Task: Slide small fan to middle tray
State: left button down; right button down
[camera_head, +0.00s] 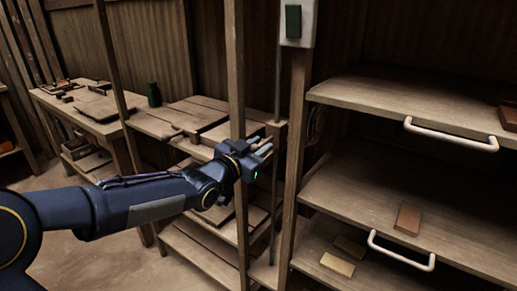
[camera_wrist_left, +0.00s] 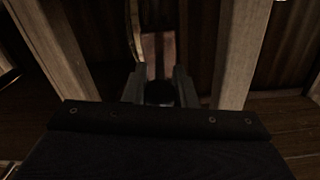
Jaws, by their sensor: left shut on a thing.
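My left gripper (camera_head: 264,148) is beside the wooden posts in the middle of the head view. It is shut on a small dark thing (camera_wrist_left: 159,93), seen between the fingers in the left wrist view; the picture is too dark to tell whether this is the small fan. A round, cage-like shape (camera_head: 315,122) shows dimly behind the post to the right of the gripper; I cannot tell what it is. The rack at right has an upper tray (camera_head: 365,92) and a lower one, likely the middle tray (camera_head: 345,190), each with a white handle. My right gripper is not in view.
A brown tile (camera_head: 408,219) lies on the lower handled tray, and a tan tile (camera_head: 338,264) lies below it. A wooden post (camera_head: 293,170) stands between my gripper and the rack. A workbench (camera_head: 100,125) with boards and a dark green jar (camera_head: 154,95) is at left.

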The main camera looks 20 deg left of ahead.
pick_arm(q)
jog(key=c, duration=1.2)
grip_release()
jog(key=shift+o, duration=0.2)
jog(key=p+v, duration=0.1)
jog(key=v, duration=0.7)
